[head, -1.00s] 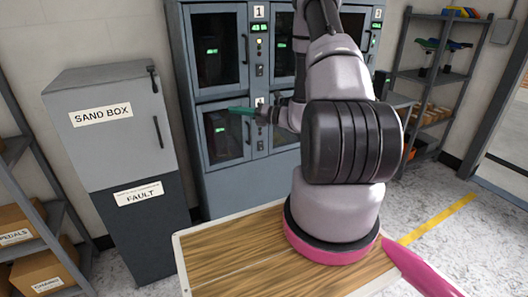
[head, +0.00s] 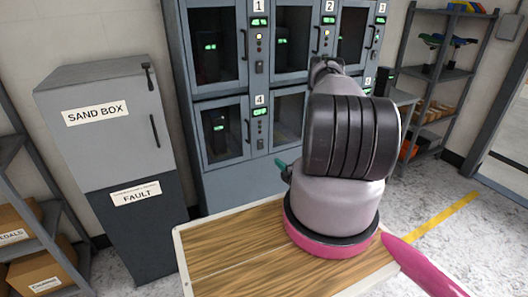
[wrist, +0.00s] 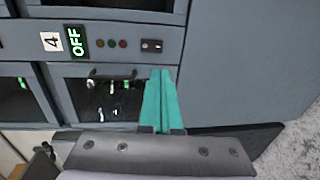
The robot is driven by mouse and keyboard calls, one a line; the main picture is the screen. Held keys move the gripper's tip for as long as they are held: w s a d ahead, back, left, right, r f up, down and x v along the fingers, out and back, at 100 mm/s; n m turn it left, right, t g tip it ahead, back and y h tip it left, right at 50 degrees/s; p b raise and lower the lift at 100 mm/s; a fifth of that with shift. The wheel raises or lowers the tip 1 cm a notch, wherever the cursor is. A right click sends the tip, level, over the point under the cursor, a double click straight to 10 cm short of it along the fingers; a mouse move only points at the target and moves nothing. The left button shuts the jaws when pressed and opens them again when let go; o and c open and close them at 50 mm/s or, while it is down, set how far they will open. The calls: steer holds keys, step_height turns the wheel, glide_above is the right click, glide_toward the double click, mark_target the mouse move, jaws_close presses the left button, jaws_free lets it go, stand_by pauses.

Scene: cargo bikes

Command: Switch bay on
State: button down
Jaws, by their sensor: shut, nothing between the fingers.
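A bank of grey lockers (head: 228,182) with glass doors and numbered bays stands against the wall in the head view. Bay 4's panel (head: 260,128) is in the lower row. In the wrist view bay 4's display (wrist: 76,41) reads OFF, turned sideways. Small dim round lamps (wrist: 112,43) and a dark rocker switch (wrist: 152,45) are in line with it. My gripper (wrist: 160,72) has teal fingers, pressed together and empty. Its tips appear just below the switch in the wrist view; contact cannot be told. In the head view my arm hides most of my gripper.
A grey cabinet marked SAND BOX and FAULT (head: 128,160) stands left of the lockers. Shelves with boxes (head: 38,265) are at the left edge. A shelf rack (head: 437,75) stands at the right. Speckled floor with a yellow line (head: 440,218) is clear at right.

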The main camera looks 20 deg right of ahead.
mark_target(261, 148)
steer(key=w, duration=0.4)
steer(key=w+f, duration=0.1)
steer(key=w, duration=0.9)
steer(key=shift+a+f, duration=0.25)
steer(key=shift+f, duration=0.05)
